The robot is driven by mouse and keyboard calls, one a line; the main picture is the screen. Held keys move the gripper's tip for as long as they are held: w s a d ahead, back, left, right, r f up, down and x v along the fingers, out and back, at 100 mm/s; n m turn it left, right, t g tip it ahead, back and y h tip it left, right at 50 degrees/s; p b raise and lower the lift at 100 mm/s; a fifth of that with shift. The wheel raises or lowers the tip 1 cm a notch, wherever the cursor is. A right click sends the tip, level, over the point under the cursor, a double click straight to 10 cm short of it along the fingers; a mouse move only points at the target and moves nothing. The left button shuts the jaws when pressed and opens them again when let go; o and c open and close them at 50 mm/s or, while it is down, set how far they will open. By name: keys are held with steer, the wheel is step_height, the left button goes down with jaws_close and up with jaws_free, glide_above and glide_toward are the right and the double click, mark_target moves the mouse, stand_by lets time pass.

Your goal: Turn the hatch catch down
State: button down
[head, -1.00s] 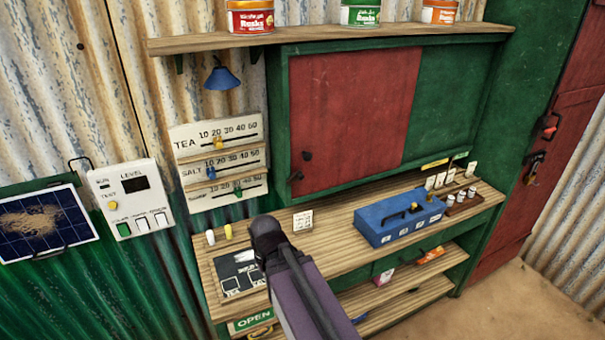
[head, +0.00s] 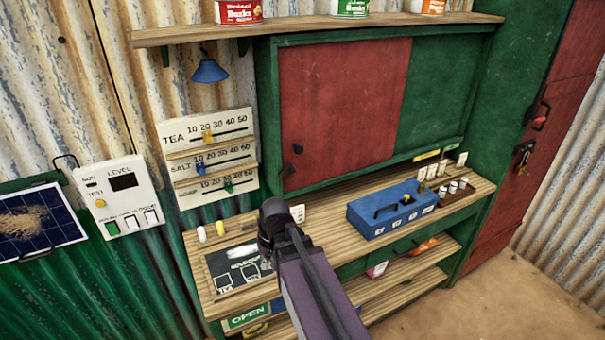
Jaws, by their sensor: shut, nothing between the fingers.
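The red hatch panel (head: 345,110) fills the left part of the green-framed opening in the head view.
The wooden counter (head: 325,228) holds a blue box (head: 395,208), a dark board (head: 238,265) and small weights (head: 452,188). Price sliders (head: 212,155) and a control panel (head: 122,200) are left. A shelf with tins (head: 320,32) is above. Floor at lower right is clear.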

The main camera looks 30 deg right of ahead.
steer(key=w+d+r+m+t+y+b, duration=0.3)
steer(key=w+d+m+t+y+b, duration=0.35)
steer(key=w+d, duration=0.65)
steer(key=w+d+r+m+t+y+b, duration=0.1)
steer(key=d+r+t+y, duration=0.1)
steer(key=d, duration=0.8)
steer(key=w+d+r+m+t+y+b, duration=0.1)
steer(key=w+d+r+t+y, duration=0.1)
steer(key=d, duration=0.9)
step_height(320, 180, up, 3)
steer(key=shift+r+t+y, duration=0.2)
steer(key=shift+t+y, duration=0.25)
steer(key=shift+t, duration=0.5)
steer(key=shift+a, duration=0.15)
glide_toward(287, 173)
steer(key=w+d+r, duration=0.2)
steer(key=w, duration=0.1)
steer(key=shift+w+a+p, duration=0.15)
steer(key=shift+a+p, duration=0.1)
steer(key=shift+a, duration=0.85)
steer(key=shift+w+a+p, duration=0.2)
steer(key=shift+a, duration=0.9)
